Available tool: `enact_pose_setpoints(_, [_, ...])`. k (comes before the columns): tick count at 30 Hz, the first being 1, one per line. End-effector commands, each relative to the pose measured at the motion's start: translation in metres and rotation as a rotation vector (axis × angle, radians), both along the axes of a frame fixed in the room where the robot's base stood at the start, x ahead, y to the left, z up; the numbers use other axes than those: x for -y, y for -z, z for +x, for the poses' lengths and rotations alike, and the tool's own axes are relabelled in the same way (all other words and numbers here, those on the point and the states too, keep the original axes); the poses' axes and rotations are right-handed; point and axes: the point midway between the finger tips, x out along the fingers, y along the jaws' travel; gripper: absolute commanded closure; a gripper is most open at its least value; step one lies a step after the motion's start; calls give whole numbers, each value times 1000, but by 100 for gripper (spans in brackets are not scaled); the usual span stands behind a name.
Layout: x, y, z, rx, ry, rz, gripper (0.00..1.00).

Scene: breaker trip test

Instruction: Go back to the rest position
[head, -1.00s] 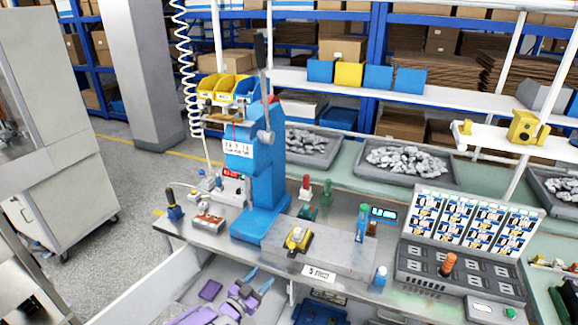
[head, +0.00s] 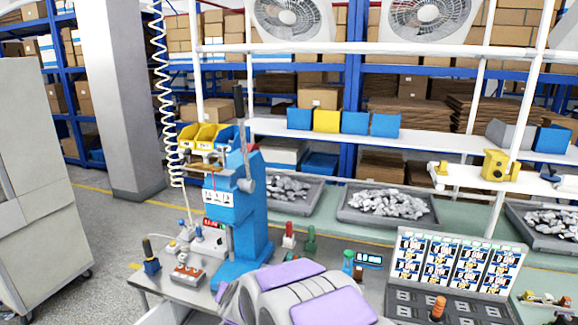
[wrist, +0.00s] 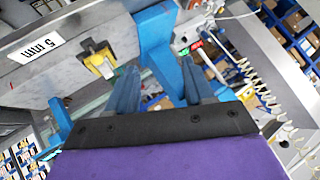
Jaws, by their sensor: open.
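My gripper (wrist: 160,80) shows in the wrist view with its two blue fingers apart and nothing visible held between them. The blue press (head: 240,215) stands on the bench left of centre in the head view. Its blue body (wrist: 155,38) also shows beyond my fingers in the wrist view. A yellow and black part (wrist: 97,60) sits by the grey block with the "5 mm" label (wrist: 36,50), apart from my fingers. In the head view my purple and grey arm covers the bench front, hiding that part and my fingers.
A grey panel tray (head: 450,305) with printed cards stands at the right. Bins of metal parts (head: 390,200) line the green bench behind. A coiled white hose (head: 165,100) hangs left of the press. A grey cabinet (head: 40,190) stands at the far left, with open floor between.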

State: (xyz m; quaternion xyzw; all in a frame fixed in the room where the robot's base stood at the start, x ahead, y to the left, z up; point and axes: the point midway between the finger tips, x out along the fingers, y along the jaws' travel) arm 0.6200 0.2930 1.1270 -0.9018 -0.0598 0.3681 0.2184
Motion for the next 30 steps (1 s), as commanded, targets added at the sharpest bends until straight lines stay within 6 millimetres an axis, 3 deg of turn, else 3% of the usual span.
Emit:
enact_pose_setpoints(1, [11, -12, -11, -23, -30, 1, 48])
enact_pose_setpoints(6, [41, -35, -60, -136, -144, -24, 48])
enact_pose_setpoints(14, [107, -52, -157, -333, -269, -111, 48])
enact_pose_setpoints(24, [213, -57, -312, -646, -320, -276, 48])
enact_pose_setpoints(30, [265, -57, -398, -830, -294, -354, 48])
